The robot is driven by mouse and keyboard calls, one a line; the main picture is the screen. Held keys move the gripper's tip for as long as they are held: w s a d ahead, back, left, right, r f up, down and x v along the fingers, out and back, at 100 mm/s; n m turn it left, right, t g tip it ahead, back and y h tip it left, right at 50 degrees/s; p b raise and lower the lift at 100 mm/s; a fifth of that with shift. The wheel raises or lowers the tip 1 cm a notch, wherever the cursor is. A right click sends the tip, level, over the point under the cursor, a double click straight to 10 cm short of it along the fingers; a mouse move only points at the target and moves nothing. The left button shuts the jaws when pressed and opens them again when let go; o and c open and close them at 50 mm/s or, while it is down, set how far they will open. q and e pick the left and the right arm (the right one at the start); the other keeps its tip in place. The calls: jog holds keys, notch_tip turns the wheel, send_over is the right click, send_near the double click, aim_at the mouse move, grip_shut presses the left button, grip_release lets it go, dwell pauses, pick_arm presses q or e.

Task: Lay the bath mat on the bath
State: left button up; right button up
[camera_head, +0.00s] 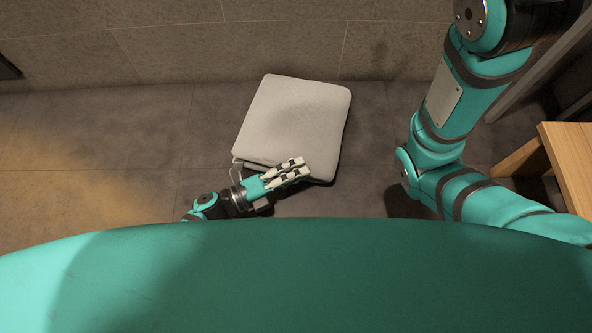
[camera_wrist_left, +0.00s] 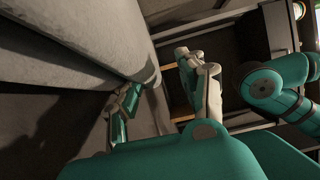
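The bath mat (camera_head: 295,115) is a thick, folded, pale grey bundle near the middle of the head view, over the dark tiled floor. My left gripper (camera_head: 288,172) is at its near edge, with its pale fingers overlapping that edge in the picture. In the left wrist view the mat (camera_wrist_left: 75,45) fills the upper left, its rounded corner close to the gap between the fingers. The left gripper (camera_wrist_left: 165,95) has its fingers apart there; one is partly hidden by the mat. I cannot tell whether they touch it. My right gripper is out of view. I cannot make out the bath.
A wooden stool or bench (camera_head: 570,155) stands at the right. A tiled wall (camera_head: 180,45) runs along the back. My right arm bends down the right side, between mat and bench. The floor (camera_head: 90,150) left of the mat is clear.

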pick_arm(q)
jog(key=shift+o, duration=0.3)
jog(key=shift+a+f, duration=0.1)
jog(key=shift+a, duration=0.05)
jog(key=v, duration=1.1)
jog(key=shift+s+a, duration=0.2)
jog(key=shift+a, duration=0.1)
